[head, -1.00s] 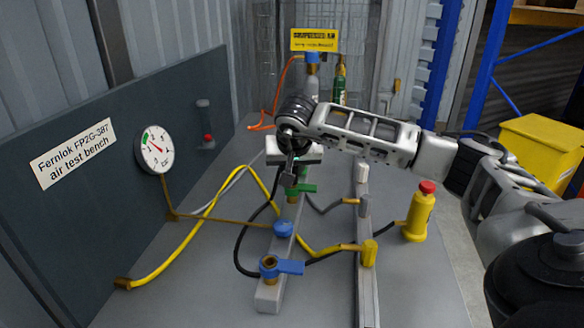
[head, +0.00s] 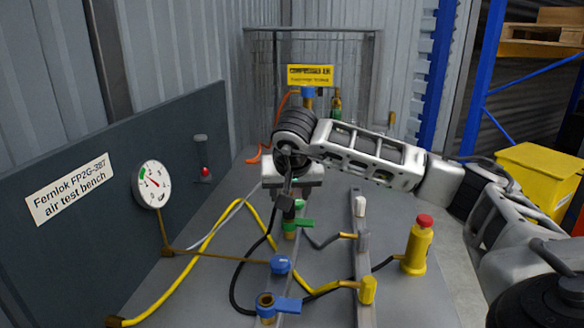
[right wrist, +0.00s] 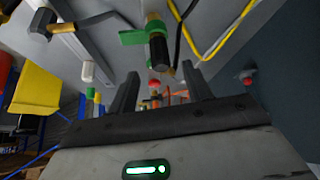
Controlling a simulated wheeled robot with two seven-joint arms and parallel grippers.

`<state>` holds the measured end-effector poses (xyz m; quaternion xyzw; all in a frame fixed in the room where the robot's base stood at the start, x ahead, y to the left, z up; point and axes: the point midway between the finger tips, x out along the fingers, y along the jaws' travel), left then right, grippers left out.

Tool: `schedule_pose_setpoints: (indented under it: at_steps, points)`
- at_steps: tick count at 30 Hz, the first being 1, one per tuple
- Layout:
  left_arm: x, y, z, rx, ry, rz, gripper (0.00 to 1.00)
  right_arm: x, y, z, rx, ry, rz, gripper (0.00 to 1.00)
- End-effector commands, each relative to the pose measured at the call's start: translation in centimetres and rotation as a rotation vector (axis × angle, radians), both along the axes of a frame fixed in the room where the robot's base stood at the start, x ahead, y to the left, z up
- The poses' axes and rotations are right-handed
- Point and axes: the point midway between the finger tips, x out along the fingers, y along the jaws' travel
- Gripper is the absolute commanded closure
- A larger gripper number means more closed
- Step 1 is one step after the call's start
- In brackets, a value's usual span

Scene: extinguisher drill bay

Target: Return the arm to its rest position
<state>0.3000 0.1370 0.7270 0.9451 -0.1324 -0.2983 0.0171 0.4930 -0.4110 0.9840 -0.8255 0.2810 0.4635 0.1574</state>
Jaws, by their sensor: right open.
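My right gripper (head: 287,200) points down over the bench. It is open, with its two fingers apart and nothing between them in the right wrist view (right wrist: 160,90). The green-handled valve (head: 300,223) lies just below and beyond the fingertips in the head view. Its green handle (right wrist: 133,37) and black body also show in the right wrist view, apart from the fingers as far as I can tell. My right arm reaches in from the right. My left gripper is not in view.
A blue knob (head: 280,265) and a blue-handled valve (head: 287,305) stand nearer on the rail. A panel with a gauge (head: 152,184) is at left. Yellow and black hoses cross the bench.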

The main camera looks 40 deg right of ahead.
Motion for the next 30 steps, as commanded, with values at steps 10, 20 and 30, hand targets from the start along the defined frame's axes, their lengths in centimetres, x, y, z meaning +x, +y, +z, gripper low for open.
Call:
schedule_pose_setpoints:
  at_steps: [10,20,30]
  points:
    - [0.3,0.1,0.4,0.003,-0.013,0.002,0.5,-3.2,2.5,6.8,0.0,-0.002,0.002,0.5]
    - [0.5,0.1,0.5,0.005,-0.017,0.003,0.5,-4.3,3.3,8.8,0.001,0.002,0.0,0.5]
    - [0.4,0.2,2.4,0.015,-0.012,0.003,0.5,-4.3,3.3,11.1,0.001,0.0,-0.001,0.5]
